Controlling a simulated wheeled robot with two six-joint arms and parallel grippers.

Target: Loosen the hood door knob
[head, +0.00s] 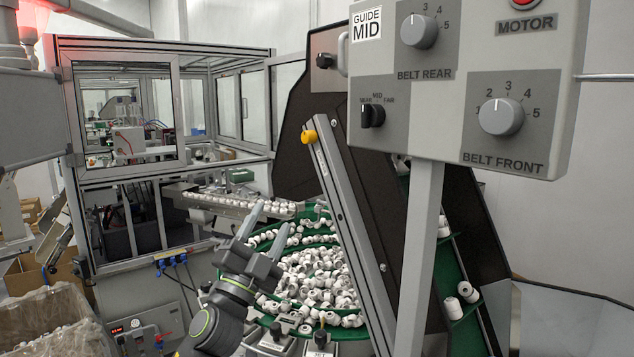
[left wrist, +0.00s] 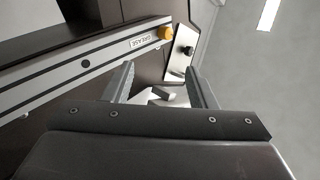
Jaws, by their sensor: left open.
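A black knob (head: 325,60) sits at the upper part of the dark hood (head: 299,119) in the head view, next to a pale handle. It looks like the hood door knob. In the left wrist view a black knob (left wrist: 188,51) stands on a light plate beyond the fingertips; I take it for the same one. My left gripper (head: 273,214) is open and empty, pointing up over the caps, well below and left of the knob. Its spread fingers also show in the left wrist view (left wrist: 159,68), apart from the knob. My right gripper is out of view.
A slanted grey rail (head: 347,220) with a yellow knob (head: 309,136) stands between my left gripper and the hood. A control panel (head: 463,62) on a post fills the upper right. A framed enclosure (head: 124,172) stands at left.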

